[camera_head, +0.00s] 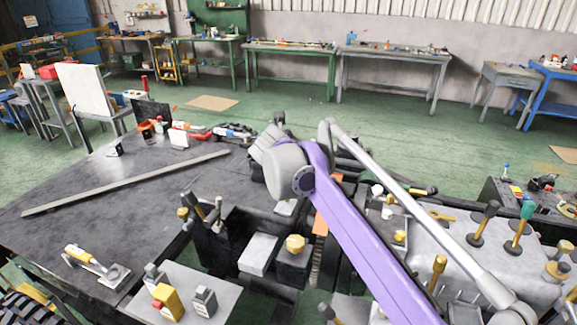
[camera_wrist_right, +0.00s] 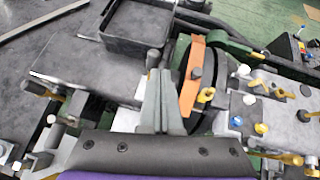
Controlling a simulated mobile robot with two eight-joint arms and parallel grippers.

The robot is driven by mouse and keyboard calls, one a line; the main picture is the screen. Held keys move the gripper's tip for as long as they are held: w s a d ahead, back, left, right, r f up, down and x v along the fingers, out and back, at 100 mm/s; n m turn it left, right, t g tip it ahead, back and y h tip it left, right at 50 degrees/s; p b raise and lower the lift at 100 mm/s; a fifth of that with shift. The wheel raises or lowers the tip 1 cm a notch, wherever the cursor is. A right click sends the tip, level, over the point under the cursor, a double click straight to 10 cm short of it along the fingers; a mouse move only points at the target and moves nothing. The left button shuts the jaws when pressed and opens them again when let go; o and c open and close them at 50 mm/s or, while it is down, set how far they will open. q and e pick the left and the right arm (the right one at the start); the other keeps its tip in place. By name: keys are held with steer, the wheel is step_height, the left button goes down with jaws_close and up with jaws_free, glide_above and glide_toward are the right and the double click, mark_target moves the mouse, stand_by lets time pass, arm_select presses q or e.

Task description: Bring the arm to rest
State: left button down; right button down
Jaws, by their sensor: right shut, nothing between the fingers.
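My right arm (camera_head: 345,230) reaches in from the lower right of the head view as a long purple link that ends in a rounded grey joint. It hangs above the chassis and workbench clutter. In the wrist view my right gripper (camera_wrist_right: 162,92) is shut, its grey fingers together with nothing between them. The fingers point over dark machine parts, beside an orange bar (camera_wrist_right: 190,75). I cannot tell how far above them the fingertips are. The right gripper's fingers cannot be made out in the head view. My left arm and gripper are not in view.
A dark table (camera_head: 75,230) with a long metal bar (camera_head: 125,183) lies to the left. Blocks with knobs (camera_head: 295,244) and upright levers (camera_head: 482,224) crowd both sides of my arm. A dark square tray (camera_wrist_right: 137,25) is ahead of the fingers. Green floor (camera_head: 330,112) is open beyond.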

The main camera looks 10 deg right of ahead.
steer(key=shift+w, duration=0.15)
steer(key=s+d+f+m+g+y, duration=0.1)
steer(key=s+f+m, duration=0.7)
steer(key=s, duration=0.5)
steer(key=s+f+m+g+y, duration=0.1)
steer(key=s+f+m+g, duration=0.1)
steer(key=s+f+m, duration=0.5)
steer(key=s+d+f+m+g+y+p, duration=0.1)
steer(key=s+f+m, duration=0.7)
steer(key=s+m, duration=0.8)
steer(key=s+y, duration=0.1)
steer(key=s, duration=0.2)
steer(key=shift+s+d+f+m, duration=0.3)
steer(key=shift+s+f+m, duration=0.05)
steer(key=shift+s+m, duration=0.05)
